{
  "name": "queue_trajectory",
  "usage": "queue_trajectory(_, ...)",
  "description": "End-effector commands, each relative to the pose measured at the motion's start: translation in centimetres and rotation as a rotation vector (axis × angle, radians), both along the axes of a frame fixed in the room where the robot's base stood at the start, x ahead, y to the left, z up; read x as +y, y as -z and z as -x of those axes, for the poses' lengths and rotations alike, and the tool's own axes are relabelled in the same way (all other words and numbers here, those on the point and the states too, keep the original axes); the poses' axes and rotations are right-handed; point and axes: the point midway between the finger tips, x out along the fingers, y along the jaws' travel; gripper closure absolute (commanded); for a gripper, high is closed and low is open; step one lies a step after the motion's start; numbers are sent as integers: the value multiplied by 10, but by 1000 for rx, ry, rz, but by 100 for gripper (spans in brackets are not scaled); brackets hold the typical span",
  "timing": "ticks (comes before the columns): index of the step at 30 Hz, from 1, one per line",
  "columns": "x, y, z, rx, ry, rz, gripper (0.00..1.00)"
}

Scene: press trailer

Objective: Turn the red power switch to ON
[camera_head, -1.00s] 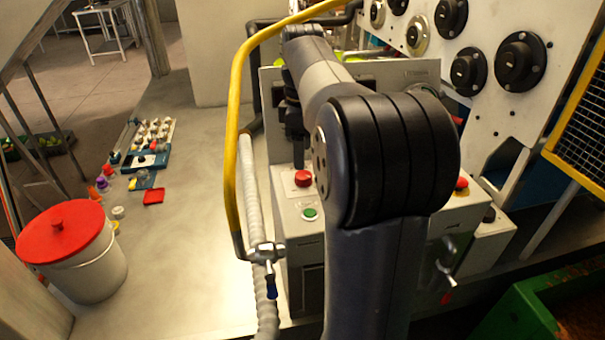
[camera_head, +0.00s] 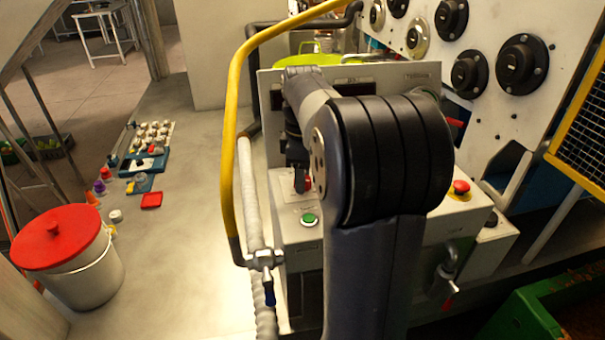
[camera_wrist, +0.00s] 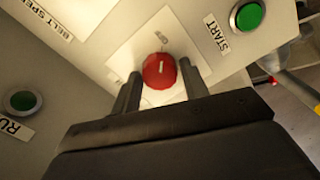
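A round red knob (camera_wrist: 160,70) with a small pale mark sits on a white plate in the wrist view. My gripper (camera_wrist: 160,68) is open, with one dark finger on either side of the knob. A gap shows at the left finger; I cannot tell whether the right finger touches. In the head view the red knob (camera_head: 308,182) is partly hidden behind my gripper and arm. No ON marking is readable. A red handle (camera_head: 456,123) also shows at the panel's right side, partly hidden by my arm.
A green START button (camera_wrist: 249,16) is beside the knob; another green button (camera_wrist: 22,101) is at left. A red mushroom button (camera_head: 461,187) is right of my arm. A yellow rail (camera_head: 232,130) and grey hose (camera_head: 248,190) stand left. A lidded bucket (camera_head: 70,245) is on the floor.

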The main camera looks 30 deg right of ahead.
Motion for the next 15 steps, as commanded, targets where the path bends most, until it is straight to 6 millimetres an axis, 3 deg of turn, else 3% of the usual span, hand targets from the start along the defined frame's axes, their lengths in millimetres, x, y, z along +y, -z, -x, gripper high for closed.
queue_trajectory(9,0,0,0,0,0,0,84)
queue_trajectory(15,0,-1,0,1,9,-1,85)
